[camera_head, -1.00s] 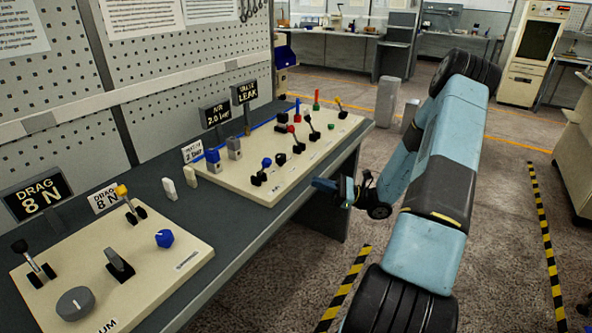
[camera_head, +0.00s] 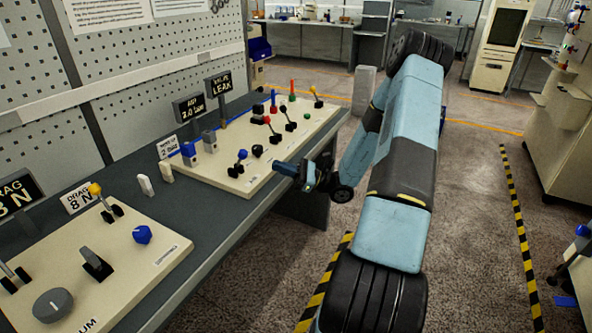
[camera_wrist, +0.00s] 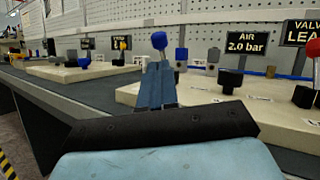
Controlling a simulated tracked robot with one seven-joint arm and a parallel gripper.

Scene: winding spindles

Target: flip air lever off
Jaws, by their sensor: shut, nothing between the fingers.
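A lever with a blue ball knob (camera_head: 241,155) stands on the far cream panel (camera_head: 222,181), close to its front edge. The knob also shows in the wrist view (camera_wrist: 159,40), straight beyond my fingers, which hide the lever's lower part. The lever's own label cannot be read. A dark sign reading AIR 2.0 bar (camera_head: 190,107) stands behind the panel; it also shows in the wrist view (camera_wrist: 247,42). My gripper (camera_head: 279,168) is shut and empty at the panel's front edge, right of the blue-knobbed lever and apart from it in the head view.
Red-knobbed levers (camera_head: 267,121), a yellow-knobbed lever (camera_head: 313,91) and a black knob (camera_head: 257,151) stand nearby on the same panel. A nearer DRAG panel (camera_head: 150,285) has its own levers and knobs.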

